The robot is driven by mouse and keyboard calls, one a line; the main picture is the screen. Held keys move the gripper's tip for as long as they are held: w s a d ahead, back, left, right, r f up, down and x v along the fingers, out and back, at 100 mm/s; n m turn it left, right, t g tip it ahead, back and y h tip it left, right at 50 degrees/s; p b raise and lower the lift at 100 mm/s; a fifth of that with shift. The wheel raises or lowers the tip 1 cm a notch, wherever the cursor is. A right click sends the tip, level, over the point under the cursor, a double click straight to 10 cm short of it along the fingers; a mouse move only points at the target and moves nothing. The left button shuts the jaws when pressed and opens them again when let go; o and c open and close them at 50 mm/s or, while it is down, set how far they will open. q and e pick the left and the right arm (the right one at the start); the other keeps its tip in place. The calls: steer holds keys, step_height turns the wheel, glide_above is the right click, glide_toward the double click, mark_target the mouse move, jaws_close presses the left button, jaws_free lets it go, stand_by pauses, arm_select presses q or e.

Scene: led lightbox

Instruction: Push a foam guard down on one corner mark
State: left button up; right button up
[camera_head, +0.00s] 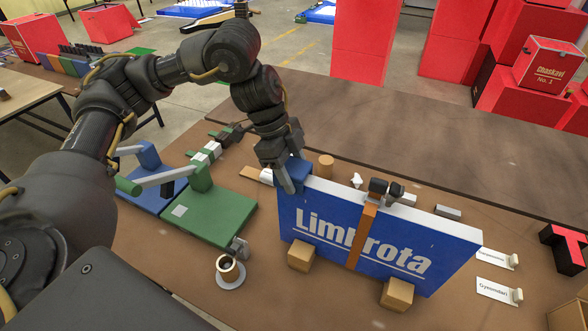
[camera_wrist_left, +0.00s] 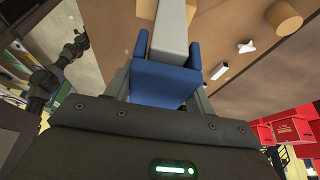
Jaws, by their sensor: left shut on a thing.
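The lightbox (camera_head: 330,247) is a blue panel with white lettering and pale edges, standing upright on the table. My left gripper (camera_head: 286,181) is at its upper left corner and is shut on a blue foam guard (camera_head: 295,169). In the left wrist view the guard (camera_wrist_left: 163,83) is U-shaped, with the box's grey edge (camera_wrist_left: 171,30) running between its two walls. How fully it sits on the corner, and any corner mark, I cannot tell. A dark arm (camera_wrist_left: 42,80), apparently my right one, shows small in the left wrist view; its fingers are unclear.
Wooden blocks (camera_head: 301,257) stand at the box's foot, and an orange strap (camera_head: 362,237) crosses it. A dark clamp-like fitting (camera_head: 385,191) sits on its top edge. Small labels (camera_head: 497,291) lie at right.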

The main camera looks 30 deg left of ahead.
arm_select(q)
steer(key=shift+f, duration=0.55)
steer(key=o, duration=1.1)
steer(key=shift+r, duration=0.1)
steer(key=b+v, duration=0.1)
steer(key=v, duration=0.9)
steer(key=shift+a+r+b, duration=0.1)
steer(key=shift+r+b, duration=0.25)
